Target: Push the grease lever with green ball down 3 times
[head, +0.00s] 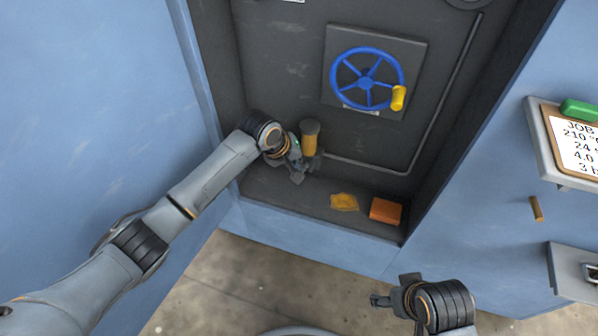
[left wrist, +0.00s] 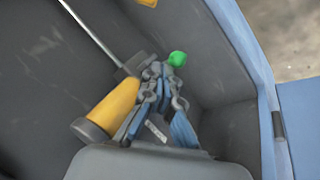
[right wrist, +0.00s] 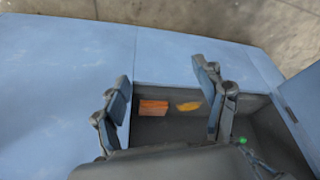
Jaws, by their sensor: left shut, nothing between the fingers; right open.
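The green ball (left wrist: 177,58) of the grease lever shows in the left wrist view, just beyond my left gripper's fingertips (left wrist: 158,74). I cannot tell whether they touch it. The lever's arm is mostly hidden behind the fingers. The ball also shows small in the right wrist view (right wrist: 243,140). A yellow cylinder with a dark cap (head: 309,143) stands beside my left gripper (head: 299,172) in the recess; it also shows in the left wrist view (left wrist: 115,105). My left gripper is shut and empty. My right gripper (head: 378,299) is open and empty, outside the recess.
A blue handwheel with a yellow knob (head: 366,80) is on the back panel. An orange block (head: 385,210) and a yellow-brown patch (head: 344,202) lie on the recess floor. A thin pipe (head: 440,100) runs along the back wall. Blue side walls bound the recess.

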